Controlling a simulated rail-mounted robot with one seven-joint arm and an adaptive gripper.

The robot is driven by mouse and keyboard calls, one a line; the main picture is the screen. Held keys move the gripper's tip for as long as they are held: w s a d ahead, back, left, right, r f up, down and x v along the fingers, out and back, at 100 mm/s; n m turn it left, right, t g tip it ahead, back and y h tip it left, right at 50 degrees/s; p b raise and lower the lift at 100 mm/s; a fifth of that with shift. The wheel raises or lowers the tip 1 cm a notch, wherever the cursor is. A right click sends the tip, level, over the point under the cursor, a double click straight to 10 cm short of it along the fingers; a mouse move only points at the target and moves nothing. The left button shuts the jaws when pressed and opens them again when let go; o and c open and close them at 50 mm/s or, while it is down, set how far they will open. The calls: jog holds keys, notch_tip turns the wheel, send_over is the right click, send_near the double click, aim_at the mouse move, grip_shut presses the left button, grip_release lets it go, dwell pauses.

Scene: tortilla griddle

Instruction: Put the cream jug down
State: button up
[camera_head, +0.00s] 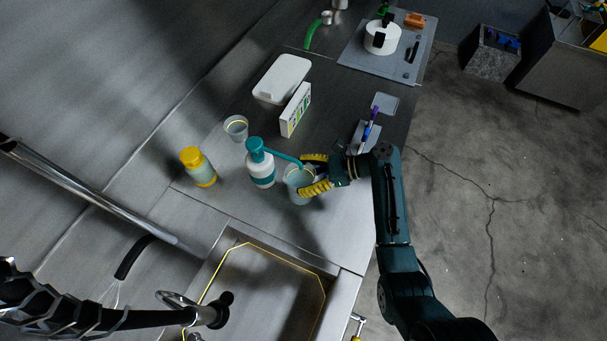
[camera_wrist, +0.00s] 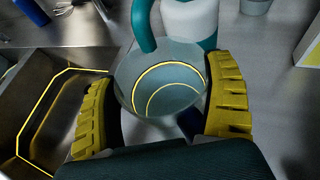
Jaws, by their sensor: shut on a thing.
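The cream jug (camera_head: 297,188) is a pale, bluish, see-through cup with a yellow ring inside. It is upright over the steel counter (camera_head: 340,218), just right of the teal-topped pump bottle. In the wrist view, I look down into the open mouth of the jug (camera_wrist: 165,85), and it looks empty. My gripper (camera_head: 307,175) is shut on the jug, with one yellow-padded finger on each side. The wrist view also shows my gripper (camera_wrist: 163,95) around it. The jug's base is hidden, so I cannot tell whether it touches the counter.
The pump bottle (camera_head: 261,170) stands close by, its spout reaching toward the jug. A yellow-capped bottle (camera_head: 199,168), a similar cup (camera_head: 236,128) and a small upright box (camera_head: 296,110) stand farther left and back. A sink (camera_head: 265,290) opens in front. Bare counter lies between.

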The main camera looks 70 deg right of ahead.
jog(key=shift+w+d+r, duration=0.1)
jog(key=shift+r, duration=0.05)
jog(key=o, duration=1)
jog(key=p+v, duration=0.1)
jog(key=v, duration=1.1)
